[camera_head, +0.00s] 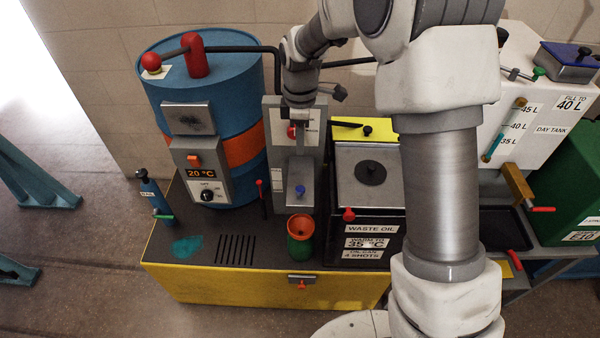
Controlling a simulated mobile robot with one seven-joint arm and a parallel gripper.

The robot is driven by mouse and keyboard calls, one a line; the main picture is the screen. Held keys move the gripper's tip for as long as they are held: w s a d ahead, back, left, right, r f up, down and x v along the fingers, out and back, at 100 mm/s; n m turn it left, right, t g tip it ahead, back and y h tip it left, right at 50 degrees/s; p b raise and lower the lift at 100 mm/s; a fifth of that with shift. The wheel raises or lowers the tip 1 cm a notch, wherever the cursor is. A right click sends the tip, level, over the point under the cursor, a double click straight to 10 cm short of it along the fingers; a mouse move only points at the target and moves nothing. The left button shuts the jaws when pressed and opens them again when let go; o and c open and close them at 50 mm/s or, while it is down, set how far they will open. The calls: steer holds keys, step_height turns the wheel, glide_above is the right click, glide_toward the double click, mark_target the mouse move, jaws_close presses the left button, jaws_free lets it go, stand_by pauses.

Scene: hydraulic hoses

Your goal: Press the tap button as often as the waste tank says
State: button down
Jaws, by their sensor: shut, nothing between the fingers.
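The waste tank (372,215) is a dark box with a grey lid, right of centre. Its labels read "WASTE OIL", "WARM TO 35 °C" and "OIL CAN 4 SHOTS". A grey upright tap panel (275,150) stands left of it, with a red button (291,132) on its upper part. My gripper (295,120) is shut and empty, pointing down in front of the panel, right at the button. Whether it touches the button I cannot tell. A green oil can (300,245) with an orange funnel top stands below the panel's grey box (300,182).
A blue drum (215,95) with an orange band stands left; its control box (203,170) reads 20 °C. A small dark bottle (154,192) stands at the bench's left. A white day tank (535,110) is at right. My arm hides part of the right side.

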mark_target(300, 188)
step_height(300, 188, down, 14)
steer(key=shift+r, duration=0.1)
stand_by(0.4)
steer(key=shift+s+f+b, duration=0.1)
steer(key=shift+f+b, duration=0.8)
steer(key=shift+b, duration=0.1)
step_height(300, 188, up, 14)
steer(key=p, duration=0.2)
steer(key=shift+p, duration=0.4)
steer(key=shift+r, duration=0.1)
